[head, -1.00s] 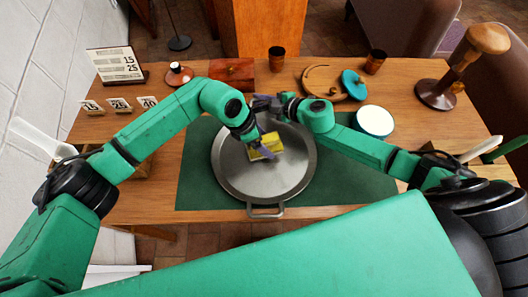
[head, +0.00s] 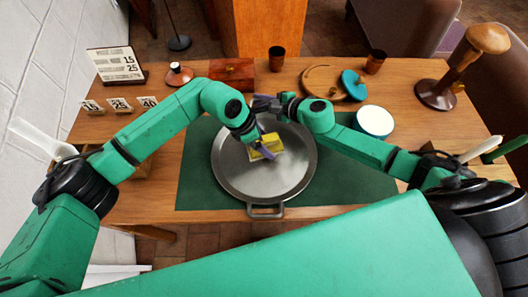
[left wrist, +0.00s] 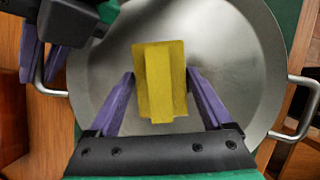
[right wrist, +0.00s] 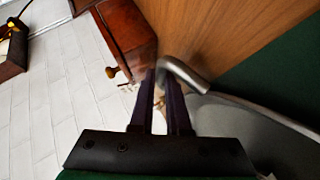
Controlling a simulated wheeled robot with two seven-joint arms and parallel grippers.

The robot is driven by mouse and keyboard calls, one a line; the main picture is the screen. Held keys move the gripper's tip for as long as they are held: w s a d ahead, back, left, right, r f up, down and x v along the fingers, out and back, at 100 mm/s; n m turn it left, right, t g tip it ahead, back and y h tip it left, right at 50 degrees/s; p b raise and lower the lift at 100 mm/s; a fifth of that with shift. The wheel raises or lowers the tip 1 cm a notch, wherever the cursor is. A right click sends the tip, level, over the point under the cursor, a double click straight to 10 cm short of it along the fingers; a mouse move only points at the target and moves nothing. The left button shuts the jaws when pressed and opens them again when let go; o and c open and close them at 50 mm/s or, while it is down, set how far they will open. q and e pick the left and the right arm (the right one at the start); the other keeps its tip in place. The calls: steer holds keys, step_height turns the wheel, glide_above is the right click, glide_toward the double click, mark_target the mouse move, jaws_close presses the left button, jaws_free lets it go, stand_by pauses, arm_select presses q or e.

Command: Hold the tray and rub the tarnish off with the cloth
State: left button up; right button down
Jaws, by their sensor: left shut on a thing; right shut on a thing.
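The round grey metal tray (head: 240,178) lies on the green mat, one handle (head: 265,211) toward me. My left gripper (head: 262,148) is over the upper middle of the tray, shut on the yellow cloth (head: 270,143). In the left wrist view the cloth (left wrist: 145,60) is a folded pad with a raised ridge between the purple fingers (left wrist: 160,78); it appears to rest on the tray. My right gripper (head: 262,104) is at the tray's far edge. In the right wrist view its fingers (right wrist: 162,82) are shut on the far handle (right wrist: 188,74). I cannot make out distinct tarnish.
The green mat (head: 345,172) covers the middle of the wooden table. Behind stand a wooden box (head: 232,71), copper cups (head: 276,58) and a round wooden board (head: 322,82). A white-topped round thing (head: 375,120) is right of the tray; price cards (head: 121,105) stand left.

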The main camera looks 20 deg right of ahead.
mark_target(264, 160)
arm_select(q)
steer(key=shift+a, duration=0.1)
stand_by(0.7)
steer(key=shift+s+a, duration=0.25)
steer(key=shift+s, duration=0.8)
steer(key=shift+s+a, duration=0.3)
steer(key=shift+s, duration=0.75)
steer(key=shift+s+a, duration=0.25)
steer(key=shift+s, duration=0.8)
steer(key=shift+w+d, duration=0.2)
steer(key=shift+w, duration=0.45)
steer(key=shift+w+d, duration=0.15)
steer(key=shift+w, duration=0.45)
steer(key=shift+w+d, duration=0.25)
steer(key=shift+w, duration=0.6)
steer(key=shift+w+d, duration=0.2)
steer(key=shift+w, duration=0.65)
